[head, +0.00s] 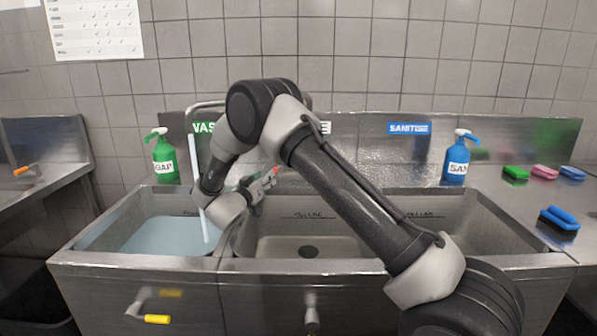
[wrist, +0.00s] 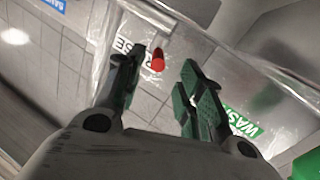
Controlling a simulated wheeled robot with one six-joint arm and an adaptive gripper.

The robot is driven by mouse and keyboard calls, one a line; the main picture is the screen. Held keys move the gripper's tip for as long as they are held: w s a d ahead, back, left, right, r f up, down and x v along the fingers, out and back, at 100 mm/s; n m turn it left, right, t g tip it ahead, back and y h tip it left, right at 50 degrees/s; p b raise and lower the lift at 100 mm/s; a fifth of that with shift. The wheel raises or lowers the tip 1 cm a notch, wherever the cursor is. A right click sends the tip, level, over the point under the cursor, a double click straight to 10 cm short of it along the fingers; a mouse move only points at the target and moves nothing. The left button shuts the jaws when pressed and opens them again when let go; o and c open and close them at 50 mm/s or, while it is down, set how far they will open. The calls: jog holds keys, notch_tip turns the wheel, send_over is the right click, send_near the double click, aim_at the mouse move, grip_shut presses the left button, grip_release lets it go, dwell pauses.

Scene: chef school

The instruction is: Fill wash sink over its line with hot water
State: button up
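The wash sink (head: 100,240) is the left basin, under a green WASH sign (head: 203,127) partly hidden by my arm. Pale water (head: 165,236) stands in it, and a light stream (head: 207,225) falls into its right side. I cannot make out its fill line. My gripper (head: 265,184) is above the sinks near the back wall. In the wrist view it is open (wrist: 163,85), its fingers apart. A red knob (wrist: 158,60) shows between and beyond the fingertips, nearer the left one; it also shows in the head view (head: 275,170). I cannot tell whether they touch.
The middle basin (head: 275,247) and right basin (head: 500,238) look empty. Green soap (head: 164,160) and blue sanitizer (head: 456,162) bottles stand on the back ledge. A yellow-handled lever (head: 157,319) is on the wash sink's front. Sponges and a brush (head: 559,222) lie at right.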

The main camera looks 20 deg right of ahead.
aim_at(276, 171)
jog(key=x, duration=0.8)
jog(key=shift+d, duration=0.1)
jog(key=shift+s, duration=0.1)
jog(key=shift+c, duration=0.5)
grip_shut()
